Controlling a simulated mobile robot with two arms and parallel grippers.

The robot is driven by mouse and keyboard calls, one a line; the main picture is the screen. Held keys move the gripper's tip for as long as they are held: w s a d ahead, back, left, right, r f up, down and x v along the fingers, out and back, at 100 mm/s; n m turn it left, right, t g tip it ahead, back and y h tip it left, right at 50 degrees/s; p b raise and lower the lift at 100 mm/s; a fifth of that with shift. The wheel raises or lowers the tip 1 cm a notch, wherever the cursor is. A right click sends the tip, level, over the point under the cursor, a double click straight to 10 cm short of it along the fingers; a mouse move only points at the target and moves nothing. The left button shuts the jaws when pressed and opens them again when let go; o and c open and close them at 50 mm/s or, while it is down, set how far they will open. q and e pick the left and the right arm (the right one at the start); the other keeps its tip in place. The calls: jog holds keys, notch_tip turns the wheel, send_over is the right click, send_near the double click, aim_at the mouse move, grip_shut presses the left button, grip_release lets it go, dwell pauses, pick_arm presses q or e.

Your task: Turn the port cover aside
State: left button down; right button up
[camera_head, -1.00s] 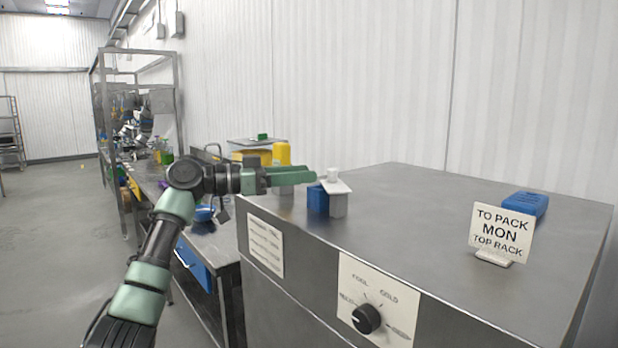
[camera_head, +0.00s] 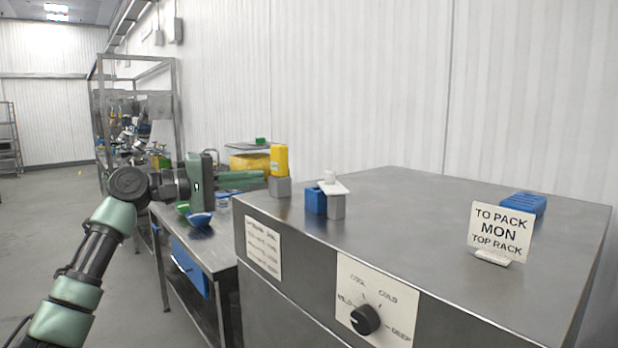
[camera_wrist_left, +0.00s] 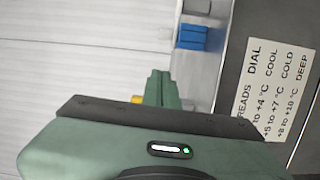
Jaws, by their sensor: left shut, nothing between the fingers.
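A white plate with a small knob on top, which looks like the port cover (camera_head: 334,188), lies at a slant over the top of a grey block (camera_head: 337,208) on the steel cabinet. A blue block (camera_head: 316,201) stands directly left of the grey one. My left gripper (camera_head: 260,178) is shut and empty, left of the cover and clear of it, its tips close to a second grey block.
A "TO PACK MON" sign (camera_head: 501,232) and a blue slotted item (camera_head: 524,203) are at the right. A dial (camera_head: 365,319) is on the cabinet front. The cabinet top's middle is clear.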

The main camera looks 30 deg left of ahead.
aim_at(333, 181)
pick_arm(q)
jog(key=shift+n, duration=0.3)
jog(key=p+x, duration=0.2)
jog(key=x, duration=0.3)
jog(key=p+x, duration=0.2)
jog(key=x, duration=0.3)
jog(key=shift+w+d+r, duration=0.1)
jog(key=shift+r, duration=0.1)
jog(key=shift+w+d+f+p, duration=0.1)
jog(key=shift+d+p, duration=0.1)
jog(key=shift+d, duration=0.4)
jog(key=shift+w+d+f+p, duration=0.1)
jog(key=shift+d+p, duration=0.1)
jog(key=shift+d, duration=1)
